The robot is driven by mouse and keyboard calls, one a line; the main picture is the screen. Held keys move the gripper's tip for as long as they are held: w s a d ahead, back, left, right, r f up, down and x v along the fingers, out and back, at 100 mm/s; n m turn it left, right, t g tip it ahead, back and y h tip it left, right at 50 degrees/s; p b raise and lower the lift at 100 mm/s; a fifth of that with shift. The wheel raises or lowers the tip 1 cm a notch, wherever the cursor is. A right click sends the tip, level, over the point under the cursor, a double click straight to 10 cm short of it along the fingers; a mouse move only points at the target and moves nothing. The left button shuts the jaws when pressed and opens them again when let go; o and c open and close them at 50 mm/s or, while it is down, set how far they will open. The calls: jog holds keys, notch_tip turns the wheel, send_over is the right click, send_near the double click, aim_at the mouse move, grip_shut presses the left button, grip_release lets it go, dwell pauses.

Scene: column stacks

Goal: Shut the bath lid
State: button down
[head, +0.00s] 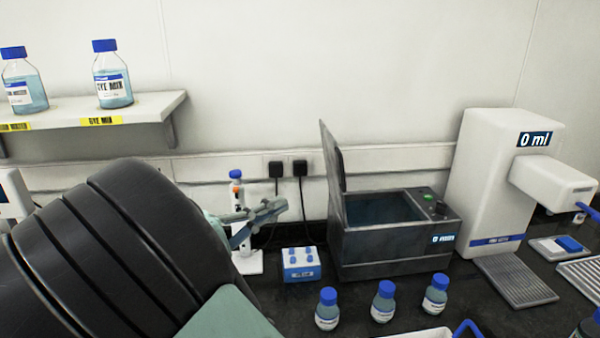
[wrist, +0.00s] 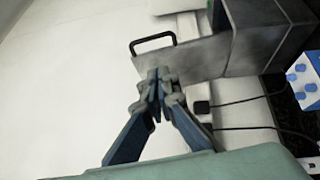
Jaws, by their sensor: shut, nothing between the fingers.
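The grey bath (head: 400,268) stands on the dark bench, and its basin is uncovered. Its lid (head: 331,165) stands up, hinged at the bath's left side and leaning slightly left. The black lid handle (head: 340,167) is on the lid's right face. In the wrist view, the lid (wrist: 195,61) and its handle (wrist: 152,43) lie just beyond my fingertips. My gripper (head: 284,208) is to the left of the lid, shut and empty. In the wrist view, my gripper (wrist: 159,74) overlaps the lid's edge; in the head view a gap shows between them.
Several blue-capped bottles (head: 383,301) stand in front of the bath. A blue-and-white block (head: 301,264) and a pipette stand (head: 248,262) are at its left. A white dispenser (head: 490,180) is close on the right. A shelf (head: 150,104) with bottles is at upper left.

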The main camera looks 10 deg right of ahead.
jog(key=s+p+x, duration=0.1)
jog(key=p+x, duration=0.2)
jog(key=x, duration=0.9)
jog(key=shift+s+d+r+t, duration=0.2)
jog(key=shift+d+r+t, duration=0.1)
jog(key=shift+d+r, duration=0.15)
